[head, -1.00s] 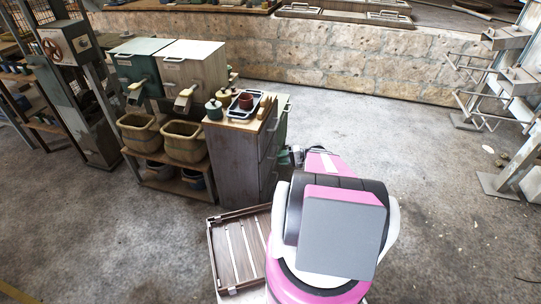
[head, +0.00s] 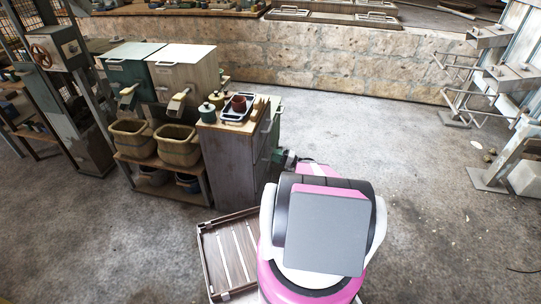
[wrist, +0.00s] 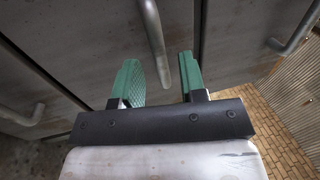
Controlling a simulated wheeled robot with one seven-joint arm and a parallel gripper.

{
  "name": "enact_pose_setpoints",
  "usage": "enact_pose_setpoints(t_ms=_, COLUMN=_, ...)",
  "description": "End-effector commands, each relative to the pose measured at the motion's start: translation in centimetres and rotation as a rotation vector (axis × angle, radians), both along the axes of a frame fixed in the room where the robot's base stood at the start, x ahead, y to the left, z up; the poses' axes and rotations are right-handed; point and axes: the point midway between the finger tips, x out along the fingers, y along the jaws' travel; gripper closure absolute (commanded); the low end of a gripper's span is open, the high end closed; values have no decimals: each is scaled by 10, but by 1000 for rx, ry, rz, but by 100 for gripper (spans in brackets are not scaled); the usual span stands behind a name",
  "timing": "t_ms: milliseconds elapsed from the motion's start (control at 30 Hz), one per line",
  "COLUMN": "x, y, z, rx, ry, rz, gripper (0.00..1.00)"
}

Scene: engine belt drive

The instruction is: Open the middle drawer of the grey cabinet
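The grey cabinet (head: 228,168) stands right of the basket rack in the head view, with its drawer front turned to the right. In the wrist view the middle drawer (wrist: 110,35) fills the centre and its bar handle (wrist: 152,35) runs down from the top edge. Other drawer handles show at the left (wrist: 22,116) and right (wrist: 296,28). The drawers look shut. My gripper (wrist: 160,75) has green fingers, spread apart, with the handle's lower end showing between them; contact is not visible. In the head view my arm hides most of the gripper beside the drawer front.
The cabinet top carries a tray (head: 227,117) with a red cup (head: 238,103) and jars. A slatted wooden crate (head: 204,262) lies on the floor before the cabinet, close to my base. Open floor lies to the right, up to metal stands (head: 492,178).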

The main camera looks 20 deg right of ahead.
Motion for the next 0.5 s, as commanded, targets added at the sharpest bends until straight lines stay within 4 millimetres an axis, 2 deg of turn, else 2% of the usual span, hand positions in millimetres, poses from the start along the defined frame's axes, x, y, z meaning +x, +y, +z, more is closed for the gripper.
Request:
enact_pose_setpoints(t_ms=200, x=13, y=20, z=5, rx=-1, ry=0, rz=1, gripper=62)
enact_pose_setpoints(t_ms=500, x=17, y=25, z=6, rx=-1, ry=1, rz=-1, gripper=62)
